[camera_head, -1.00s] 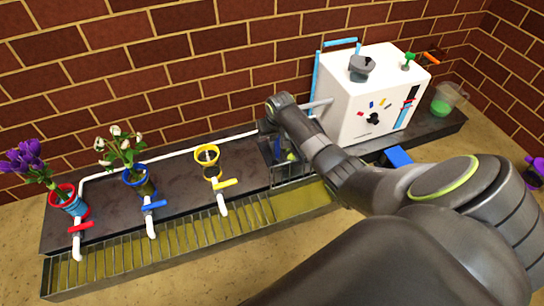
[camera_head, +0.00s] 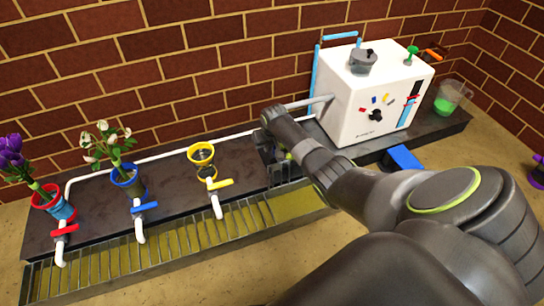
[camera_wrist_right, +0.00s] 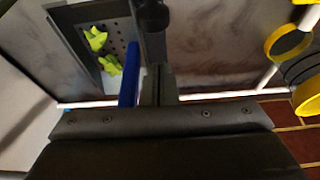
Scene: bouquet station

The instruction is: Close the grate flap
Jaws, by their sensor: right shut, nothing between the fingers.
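The slatted grate (camera_head: 150,249) covers the trough along the front of the dark counter. Toward its right end a section of the trough (camera_head: 302,201) shows no slats, only its yellow inside. A dark panel or frame (camera_head: 281,174) stands up behind that section, partly hidden by my right gripper (camera_head: 276,152); I cannot tell for sure that it is the flap. In the wrist view my right gripper (camera_wrist_right: 153,55) is shut and empty, beside a grey perforated plate (camera_wrist_right: 88,62) with green pieces. I cannot tell whether they touch. My left gripper is not in view.
Red, blue and yellow taps (camera_head: 218,184) rise along the counter front; two flower pots (camera_head: 127,183) and a yellow ring holder (camera_head: 201,153) stand behind. A white machine (camera_head: 360,105) and a green-filled jug (camera_head: 447,103) are at the right. A white pipe runs along the wall.

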